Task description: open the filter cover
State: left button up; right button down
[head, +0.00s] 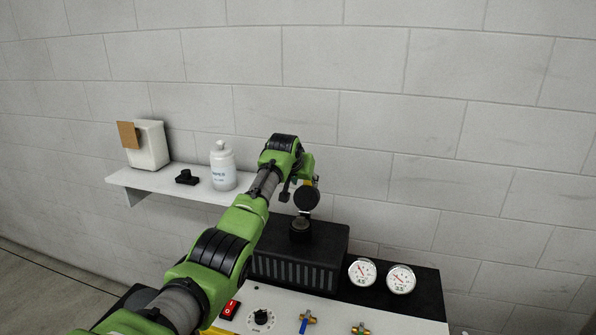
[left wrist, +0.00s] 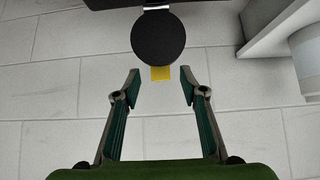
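The filter cover (head: 306,199) is a round black disc. In the head view it stands raised above the dark round neck (head: 300,231) on the black box (head: 290,266). In the left wrist view the cover (left wrist: 158,40) shows as a disc with a yellow tab (left wrist: 160,74) at its edge and a metal piece (left wrist: 157,8) on the opposite side. My left gripper (head: 301,190) is beside the raised cover. In the left wrist view its fingers (left wrist: 160,80) are apart, with the tab in the gap between them and nothing gripped. My right gripper does not show.
A shelf (head: 150,185) on the wall at left bears a white bottle (head: 222,168), a small black object (head: 186,177) and a white box (head: 149,146). Two gauges (head: 362,271), a red switch (head: 230,309), a black knob (head: 260,317) and valves (head: 307,320) are near the black box.

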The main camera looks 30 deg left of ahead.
pick_arm(q)
jog(key=v, duration=0.9)
jog(key=shift+r, duration=0.25)
jog(key=shift+a, duration=0.1)
